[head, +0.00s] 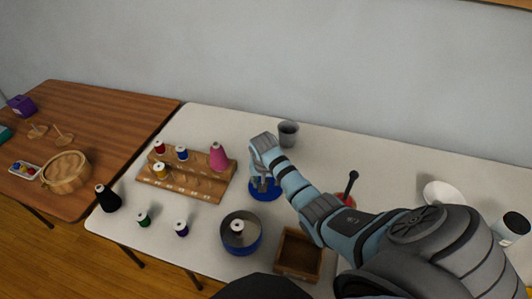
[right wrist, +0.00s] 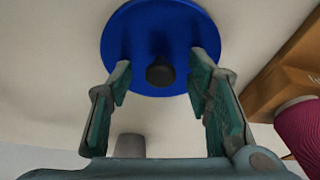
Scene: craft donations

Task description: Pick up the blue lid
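The blue lid (head: 264,194) lies flat on the white table, right of the wooden spool rack. In the right wrist view it is a round blue disc (right wrist: 140,30) with a dark knob (right wrist: 160,73) on top. My right gripper (head: 260,180) is directly over the lid, pointing down. In the right wrist view my right gripper (right wrist: 163,76) is open, with its two fingers on either side of the knob and a gap to it on both sides. I cannot tell whether the fingertips touch the lid. My left gripper is not in view.
A wooden rack (head: 180,188) holds several spools and a pink cone (head: 218,156). A grey cup (head: 288,133) stands behind the lid. A blue round tin (head: 240,247) with a spool inside and a wooden box (head: 298,255) stand in front.

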